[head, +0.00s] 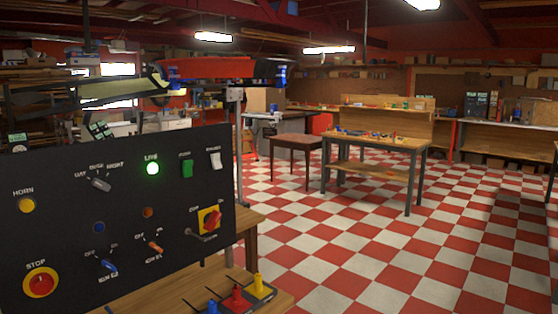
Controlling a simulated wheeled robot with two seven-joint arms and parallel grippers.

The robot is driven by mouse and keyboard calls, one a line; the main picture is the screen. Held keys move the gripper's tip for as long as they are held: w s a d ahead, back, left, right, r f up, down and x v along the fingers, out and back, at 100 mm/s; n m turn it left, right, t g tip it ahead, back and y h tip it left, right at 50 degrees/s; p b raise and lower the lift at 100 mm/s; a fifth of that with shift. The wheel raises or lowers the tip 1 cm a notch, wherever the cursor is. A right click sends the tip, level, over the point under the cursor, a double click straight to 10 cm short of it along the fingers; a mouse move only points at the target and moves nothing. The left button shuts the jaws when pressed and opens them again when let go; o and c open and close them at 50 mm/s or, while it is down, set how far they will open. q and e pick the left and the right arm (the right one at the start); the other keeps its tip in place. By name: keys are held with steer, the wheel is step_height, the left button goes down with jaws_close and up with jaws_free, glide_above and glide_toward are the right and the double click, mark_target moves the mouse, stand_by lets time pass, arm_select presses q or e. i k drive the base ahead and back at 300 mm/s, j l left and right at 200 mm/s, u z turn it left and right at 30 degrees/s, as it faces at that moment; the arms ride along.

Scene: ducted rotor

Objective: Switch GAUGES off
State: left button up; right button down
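A black control panel (125,205) stands upright at the left in the head view. A white rocker switch (215,160) sits at its upper right; the small label above it seems to read GAUGES, though it is blurred. I cannot tell for sure which way the rocker is set. A green rocker switch (187,169) is just left of it. Neither of my grippers shows in this view.
The panel also bears a three-way selector (99,184), a yellow HORN button (27,205), a red STOP button (41,283), a red rotary switch (212,220) and blue and orange toggles. Blue, red and yellow levers (237,295) stand in front. The checkered floor (350,245) is open at right.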

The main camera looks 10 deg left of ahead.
mark_target(215, 157)
steer(key=i+l, duration=0.2)
steer(key=l, duration=0.2)
steer(key=i+l, duration=0.2)
steer(key=l, duration=0.15)
steer(key=i+l, duration=0.2)
steer(key=l, duration=0.2)
steer(key=i+l, duration=0.2)
steer(key=l, duration=0.2)
steer(key=u, duration=2.65)
